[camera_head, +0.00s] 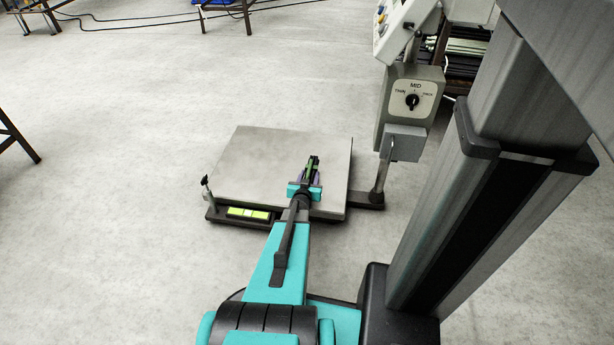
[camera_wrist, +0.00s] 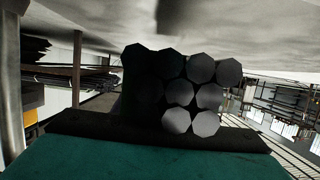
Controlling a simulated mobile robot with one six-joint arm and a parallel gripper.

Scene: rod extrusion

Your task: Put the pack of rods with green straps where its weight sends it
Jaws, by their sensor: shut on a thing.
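A dark pack of rods with green on it (camera_head: 312,164) is at the tip of my gripper (camera_head: 311,176), over the right part of a grey platform scale (camera_head: 255,160). My gripper is shut on the pack. In the wrist view the grey many-sided rod ends (camera_wrist: 190,90) are stacked in rows. The straps cannot be made out there. I cannot tell whether the pack rests on the plate or hangs just above it. A grey box with a knob (camera_head: 411,101), marked THIN, MID and a third word, stands on a post at the scale's right.
A yellow-green display (camera_head: 248,213) sits on the scale's front edge. A rack of dark and green stock (camera_head: 465,48) stands at the back right. A dark cable (camera_head: 130,20) runs along the far floor. The floor left of the scale is clear.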

